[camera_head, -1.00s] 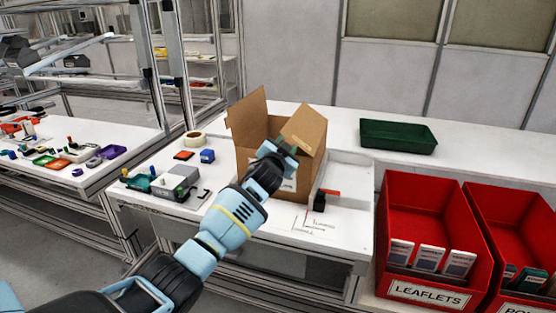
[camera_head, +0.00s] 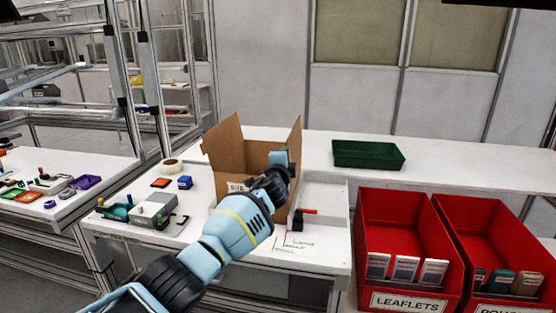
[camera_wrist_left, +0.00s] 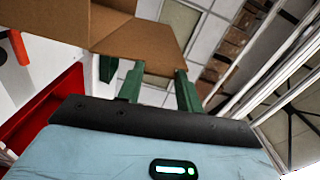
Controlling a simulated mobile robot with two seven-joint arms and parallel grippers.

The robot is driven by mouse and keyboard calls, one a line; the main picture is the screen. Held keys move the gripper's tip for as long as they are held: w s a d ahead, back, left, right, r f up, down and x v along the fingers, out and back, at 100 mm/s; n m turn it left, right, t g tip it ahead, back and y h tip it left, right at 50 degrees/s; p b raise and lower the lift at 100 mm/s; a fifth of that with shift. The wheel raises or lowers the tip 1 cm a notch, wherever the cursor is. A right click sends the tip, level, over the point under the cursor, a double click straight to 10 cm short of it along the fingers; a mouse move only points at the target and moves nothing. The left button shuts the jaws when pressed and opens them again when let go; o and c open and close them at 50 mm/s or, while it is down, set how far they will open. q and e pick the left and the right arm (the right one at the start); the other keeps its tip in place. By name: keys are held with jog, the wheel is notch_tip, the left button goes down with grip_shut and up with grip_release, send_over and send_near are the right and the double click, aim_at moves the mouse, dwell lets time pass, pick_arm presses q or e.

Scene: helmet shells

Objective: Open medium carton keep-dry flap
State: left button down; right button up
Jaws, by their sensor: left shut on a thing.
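The open cardboard carton (camera_head: 229,158) stands on the white bench. Its left flap (camera_head: 221,140) is raised and leans outward. Its right flap (camera_head: 295,145) stands nearly upright, and no keep-dry mark can be read on it. My left gripper (camera_head: 281,160) reaches over the near side of the carton and is shut on the right flap. In the left wrist view, the green fingers (camera_wrist_left: 160,78) are on the brown flap (camera_wrist_left: 148,45). My forearm hides much of the carton's front and its inside. My right gripper is not in view.
A red-handled black tool (camera_head: 298,219) lies close to the carton's right side. A grey box (camera_head: 153,209), a blue block (camera_head: 185,182) and a tape roll (camera_head: 172,165) are to its left. A green tray (camera_head: 368,154) and red bins (camera_head: 400,215) are on the right.

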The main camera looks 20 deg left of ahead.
pick_arm(q)
jog(key=shift+w+d+m, duration=0.15)
jog(key=shift+d+m, duration=0.7)
jog(key=shift+m, duration=0.15)
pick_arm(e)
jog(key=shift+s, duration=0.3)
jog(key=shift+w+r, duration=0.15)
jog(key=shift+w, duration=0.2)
pick_arm(q)
jog(key=c, duration=0.9)
grip_release()
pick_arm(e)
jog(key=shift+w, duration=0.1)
pick_arm(q)
jog(key=p+v, duration=0.3)
jog(key=v, duration=0.4)
jog(key=shift+s+d, duration=0.1)
jog(key=shift+s, duration=0.3)
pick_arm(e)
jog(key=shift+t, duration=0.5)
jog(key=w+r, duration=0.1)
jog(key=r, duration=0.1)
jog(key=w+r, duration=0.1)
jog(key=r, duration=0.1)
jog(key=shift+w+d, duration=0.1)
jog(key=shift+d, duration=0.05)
